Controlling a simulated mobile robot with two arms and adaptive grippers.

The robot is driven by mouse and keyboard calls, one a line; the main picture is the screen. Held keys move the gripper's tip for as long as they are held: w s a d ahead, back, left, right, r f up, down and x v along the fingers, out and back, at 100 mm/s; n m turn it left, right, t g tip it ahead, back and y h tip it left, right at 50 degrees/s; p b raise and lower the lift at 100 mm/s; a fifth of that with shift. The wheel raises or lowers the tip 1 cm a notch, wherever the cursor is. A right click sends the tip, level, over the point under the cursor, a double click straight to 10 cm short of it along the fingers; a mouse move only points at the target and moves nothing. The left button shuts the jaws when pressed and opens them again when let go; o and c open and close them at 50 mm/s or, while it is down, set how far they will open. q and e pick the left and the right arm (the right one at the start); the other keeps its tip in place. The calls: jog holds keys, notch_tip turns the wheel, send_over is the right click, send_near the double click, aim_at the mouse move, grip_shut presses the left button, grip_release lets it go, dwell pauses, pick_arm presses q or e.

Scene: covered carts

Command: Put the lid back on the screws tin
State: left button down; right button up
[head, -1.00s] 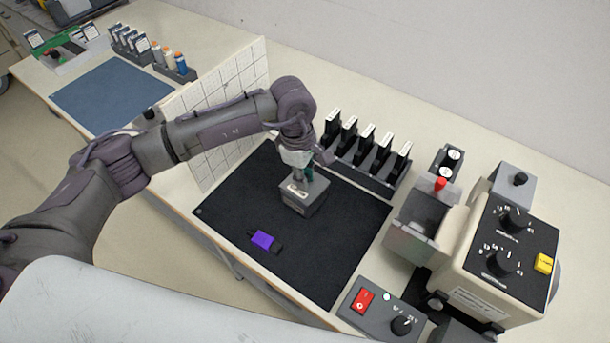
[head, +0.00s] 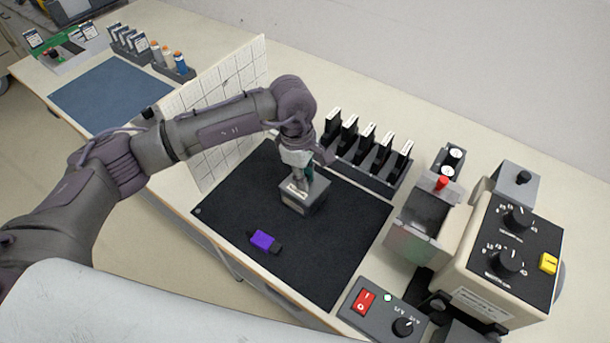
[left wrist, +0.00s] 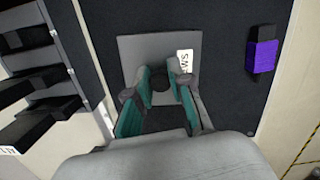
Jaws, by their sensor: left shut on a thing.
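The screws tin (head: 302,203) is a grey box on the black mat, in the middle of the head view. Its grey lid (left wrist: 133,50) lies over the top of it, with a dark knob and a white label (left wrist: 185,62) that is partly covered. My left gripper (left wrist: 161,80) points down at the lid and is shut on its knob, with a teal-padded finger on each side. It also shows in the head view (head: 302,184). The wrist hides part of the lid there, so I cannot tell whether the lid sits flush. My right gripper is in neither view.
A purple and black piece (head: 265,241) lies on the mat (head: 330,262) in front of the tin. A rack of black upright holders (head: 368,180) stands behind it. A white grid panel (head: 215,130) stands at the left, and a machine with dials (head: 500,265) at the right.

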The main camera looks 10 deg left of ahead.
pick_arm(q)
jog(key=shift+b, duration=0.45)
dwell(0.4)
dwell(0.3)
jog(key=shift+c, duration=2.4)
grip_release()
jog(key=shift+r, duration=0.15)
jog(key=shift+r+p, duration=1.3)
jog(key=shift+r, duration=2.05)
jog(key=shift+c, duration=0.2)
grip_shut()
